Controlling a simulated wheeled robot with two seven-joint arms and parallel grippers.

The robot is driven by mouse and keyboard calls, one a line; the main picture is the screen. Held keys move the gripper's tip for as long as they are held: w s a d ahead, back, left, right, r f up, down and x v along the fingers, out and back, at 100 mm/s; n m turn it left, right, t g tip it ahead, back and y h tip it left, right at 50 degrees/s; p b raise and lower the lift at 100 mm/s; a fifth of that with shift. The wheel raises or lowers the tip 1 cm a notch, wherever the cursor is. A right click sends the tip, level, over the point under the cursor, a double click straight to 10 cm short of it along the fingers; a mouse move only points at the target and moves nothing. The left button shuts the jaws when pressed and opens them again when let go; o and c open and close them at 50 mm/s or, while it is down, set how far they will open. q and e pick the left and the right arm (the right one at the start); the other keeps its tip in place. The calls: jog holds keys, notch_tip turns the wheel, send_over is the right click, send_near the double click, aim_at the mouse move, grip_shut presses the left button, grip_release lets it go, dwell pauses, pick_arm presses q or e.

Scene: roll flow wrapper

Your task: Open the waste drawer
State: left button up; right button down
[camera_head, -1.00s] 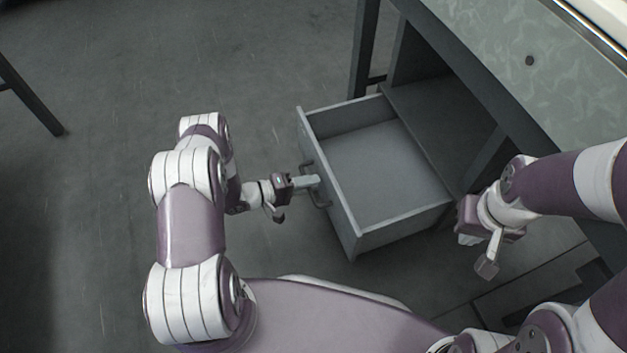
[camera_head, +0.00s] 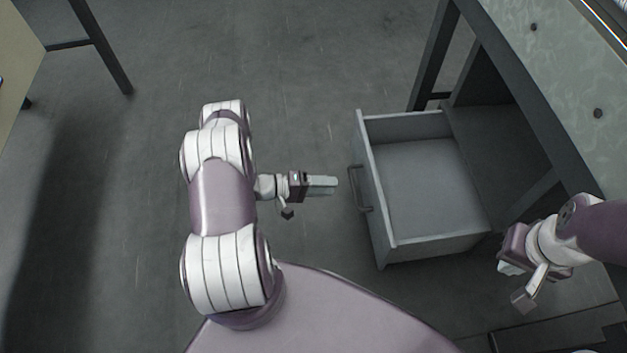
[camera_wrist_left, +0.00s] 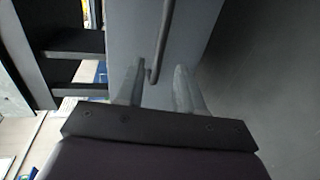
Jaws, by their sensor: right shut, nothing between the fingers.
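The grey waste drawer (camera_head: 425,247) stands pulled out from under the workbench and looks empty inside. Its bar handle (camera_head: 360,190) is on the front panel, facing my left gripper. My left gripper (camera_head: 332,185) is a short way to the left of the handle, apart from it. In the left wrist view my left gripper's fingers (camera_wrist_left: 158,85) are spread, with the handle (camera_wrist_left: 163,45) ahead of them and nothing held. My right gripper (camera_head: 508,268) is shut and empty, to the right of the drawer's near corner.
The workbench (camera_head: 560,75) with a pale patterned top and dark frame is at the upper right. Another table (camera_head: 20,60) stands at the far left, with a dark leg (camera_head: 100,50). The grey floor (camera_head: 290,70) between them is clear.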

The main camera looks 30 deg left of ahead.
pick_arm(q)
jog(key=v, duration=0.4)
jog(key=shift+s+a+p, duration=0.15)
jog(key=shift+p, duration=0.2)
